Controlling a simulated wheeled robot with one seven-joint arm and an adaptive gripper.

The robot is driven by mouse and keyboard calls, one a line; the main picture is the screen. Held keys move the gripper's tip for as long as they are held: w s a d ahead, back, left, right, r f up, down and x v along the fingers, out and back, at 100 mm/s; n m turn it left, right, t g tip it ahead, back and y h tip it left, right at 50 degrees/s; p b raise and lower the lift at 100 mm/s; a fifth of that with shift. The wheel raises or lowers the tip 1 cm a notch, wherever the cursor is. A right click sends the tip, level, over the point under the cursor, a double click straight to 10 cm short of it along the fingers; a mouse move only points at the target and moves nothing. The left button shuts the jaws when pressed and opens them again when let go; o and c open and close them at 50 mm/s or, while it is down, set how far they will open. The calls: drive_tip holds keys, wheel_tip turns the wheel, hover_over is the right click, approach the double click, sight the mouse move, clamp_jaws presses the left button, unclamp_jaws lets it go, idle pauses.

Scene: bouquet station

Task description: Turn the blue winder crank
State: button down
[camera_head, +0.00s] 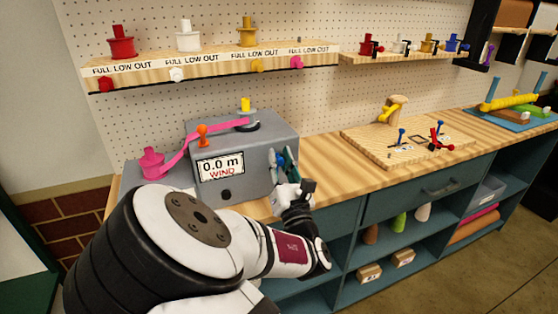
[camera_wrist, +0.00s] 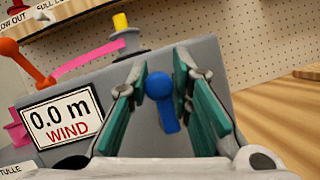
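The grey winder box (camera_head: 260,135) stands on the counter with a display reading 0.0 m WIND (camera_head: 220,167). The blue crank (camera_wrist: 160,90) shows in the wrist view, with its round knob and short arm against the side of the box. My gripper (camera_wrist: 160,84) has its two green-padded fingers on either side of the blue knob, with gaps visible, so it is open. In the head view my gripper (camera_head: 284,163) is at the right side of the box, and it mostly hides the crank.
A pink ribbon (camera_head: 185,152) runs from a pink spool (camera_head: 152,163) past an orange-knobbed lever (camera_head: 202,132) to the yellow-topped spindle (camera_head: 246,107). A wooden board (camera_head: 375,150) with small tools lies to the right. Bare counter lies between.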

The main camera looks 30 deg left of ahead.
drive_tip(key=shift+a+m, duration=0.1)
drive_tip(key=shift+m, duration=0.3)
